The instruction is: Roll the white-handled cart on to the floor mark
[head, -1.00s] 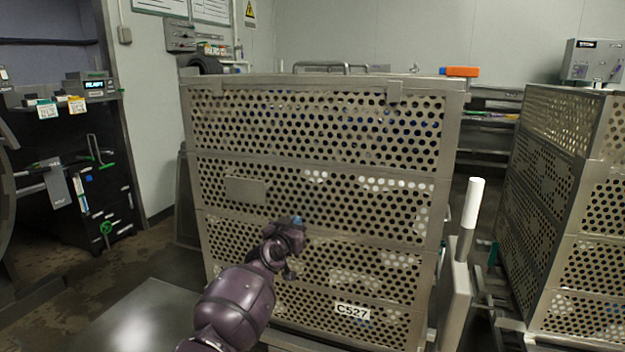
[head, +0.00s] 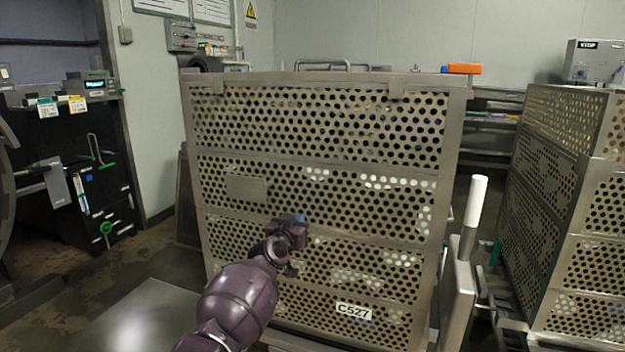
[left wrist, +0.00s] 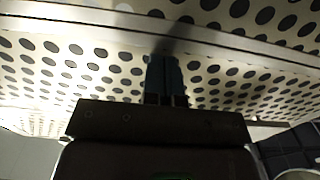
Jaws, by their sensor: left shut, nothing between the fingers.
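The white-handled cart carries a tall perforated metal basket (head: 320,130) with a label that reads like C527, and it fills the middle of the head view. Its white handle (head: 476,201) stands upright at the cart's right front corner. My left gripper (head: 301,218) is in front of the basket's near face, shut and empty. In the left wrist view the shut fingers (left wrist: 165,75) point at the perforated wall (left wrist: 100,70), very close to it; I cannot tell whether they touch. My right gripper is not in view. I cannot make out the floor mark.
A second perforated basket (head: 570,190) stands close on the right, with a narrow gap between. At the left is a dark machine (head: 85,165) with a display and green handles. A shiny flat metal plate (head: 145,318) lies low at the front left. Bare wet floor shows beyond it.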

